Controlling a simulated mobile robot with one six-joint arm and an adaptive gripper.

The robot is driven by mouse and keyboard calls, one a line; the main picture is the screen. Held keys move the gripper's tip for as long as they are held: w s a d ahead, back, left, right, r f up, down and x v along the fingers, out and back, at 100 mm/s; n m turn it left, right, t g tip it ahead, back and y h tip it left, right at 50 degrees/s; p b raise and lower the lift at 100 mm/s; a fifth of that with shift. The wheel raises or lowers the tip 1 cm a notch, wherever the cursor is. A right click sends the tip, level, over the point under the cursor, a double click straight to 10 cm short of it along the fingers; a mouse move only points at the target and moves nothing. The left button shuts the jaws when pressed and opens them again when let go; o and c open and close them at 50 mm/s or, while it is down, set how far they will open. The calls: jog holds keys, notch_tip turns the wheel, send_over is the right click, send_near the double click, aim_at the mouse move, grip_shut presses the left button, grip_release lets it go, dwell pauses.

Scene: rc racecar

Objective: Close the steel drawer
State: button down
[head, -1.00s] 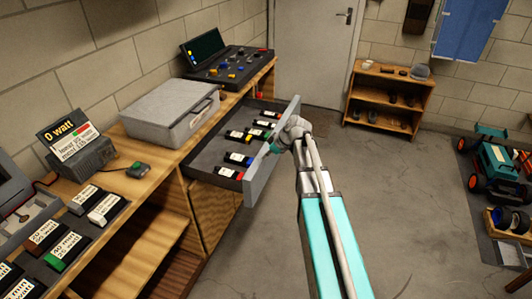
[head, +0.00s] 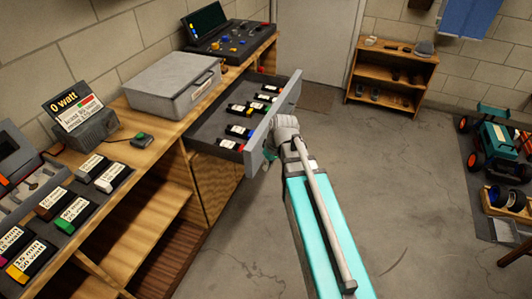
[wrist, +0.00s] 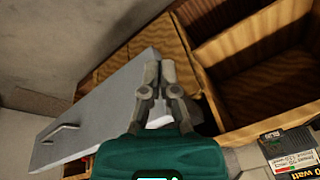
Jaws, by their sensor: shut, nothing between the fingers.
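The steel drawer (head: 212,128) is open, pulled out from the wooden workbench, with several small labelled battery-like packs inside. Its grey front panel (head: 288,98) faces right, toward my arm. In the wrist view the front panel (wrist: 100,105) slants across the left, with its bar handle (wrist: 62,133) at lower left. My gripper (wrist: 158,72) is shut and empty, its fingers over the near end of the panel. I cannot tell whether they touch it. In the head view my wrist is beside the panel's outer face and the fingertips are mostly hidden.
A grey case (head: 172,86) and a control panel (head: 232,36) stand on the workbench (head: 150,128). Open wooden compartments (head: 135,225) lie below. A low shelf (head: 388,72) stands at the back and a teal RC car (head: 497,142) at the right. The floor between is clear.

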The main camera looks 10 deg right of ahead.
jog(key=s+m+g+h, duration=0.1)
jog(key=s+m, duration=0.3)
jog(key=s, duration=0.4)
jog(key=shift+s+a+f+h, duration=0.25)
jog(key=shift+a+f+h, duration=0.05)
jog(key=shift+h, duration=0.5)
jog(key=shift+s, duration=0.15)
